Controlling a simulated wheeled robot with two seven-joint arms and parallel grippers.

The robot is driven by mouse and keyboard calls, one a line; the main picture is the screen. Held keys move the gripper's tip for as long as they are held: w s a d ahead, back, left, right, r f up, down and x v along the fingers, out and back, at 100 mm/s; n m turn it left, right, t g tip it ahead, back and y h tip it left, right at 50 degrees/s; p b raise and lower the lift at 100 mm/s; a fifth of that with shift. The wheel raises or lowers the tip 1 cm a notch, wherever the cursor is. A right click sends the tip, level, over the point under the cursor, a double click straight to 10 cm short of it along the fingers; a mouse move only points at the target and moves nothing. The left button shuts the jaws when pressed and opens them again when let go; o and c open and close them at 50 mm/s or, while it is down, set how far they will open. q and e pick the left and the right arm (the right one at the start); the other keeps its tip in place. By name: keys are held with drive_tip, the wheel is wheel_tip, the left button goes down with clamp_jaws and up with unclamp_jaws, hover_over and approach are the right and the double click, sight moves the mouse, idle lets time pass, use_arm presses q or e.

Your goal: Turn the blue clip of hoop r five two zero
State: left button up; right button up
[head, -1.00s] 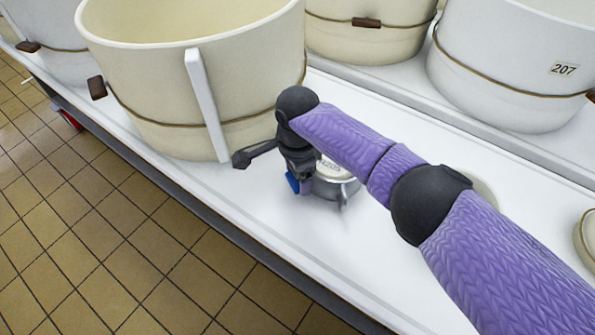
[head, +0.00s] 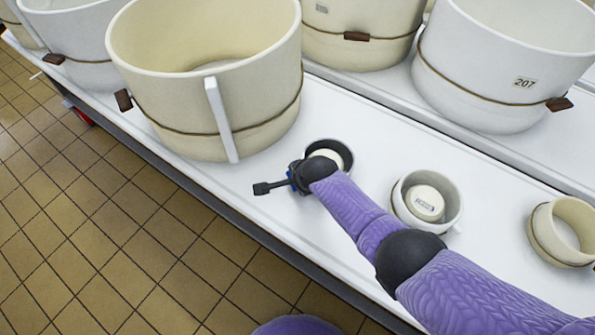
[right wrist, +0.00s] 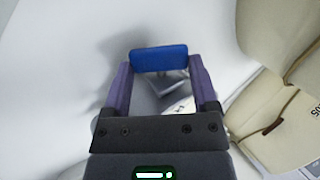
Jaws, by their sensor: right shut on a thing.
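My right gripper (head: 298,178) is at the left side of a small dark grey hoop (head: 344,151) with a pale disc inside, on the white shelf. My own wrist covers part of the hoop, and I cannot read its number. In the right wrist view, the blue clip (right wrist: 159,58) spans the tips of my two purple fingers, and my right gripper (right wrist: 160,72) is shut on it. In the head view only a trace of blue shows at the gripper. My left gripper is not in view.
A big cream vat (head: 205,85) stands behind and left of the gripper. A small pale hoop (head: 455,205) with a labelled disc and a small cream hoop (head: 548,240) stand to the right. Vat 207 (head: 480,85) is at back right. The white shelf's front edge borders the tiled floor.

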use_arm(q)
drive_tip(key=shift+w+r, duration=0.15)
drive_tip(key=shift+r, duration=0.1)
use_arm(e)
drive_tip(key=shift+s+t, duration=0.1)
drive_tip(key=shift+t, duration=0.4)
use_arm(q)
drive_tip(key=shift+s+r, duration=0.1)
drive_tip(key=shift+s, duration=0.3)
use_arm(e)
drive_tip(key=shift+f, duration=0.1)
drive_tip(key=o, duration=1.1)
drive_tip(key=shift+y, duration=0.3)
drive_tip(key=p+v, duration=1)
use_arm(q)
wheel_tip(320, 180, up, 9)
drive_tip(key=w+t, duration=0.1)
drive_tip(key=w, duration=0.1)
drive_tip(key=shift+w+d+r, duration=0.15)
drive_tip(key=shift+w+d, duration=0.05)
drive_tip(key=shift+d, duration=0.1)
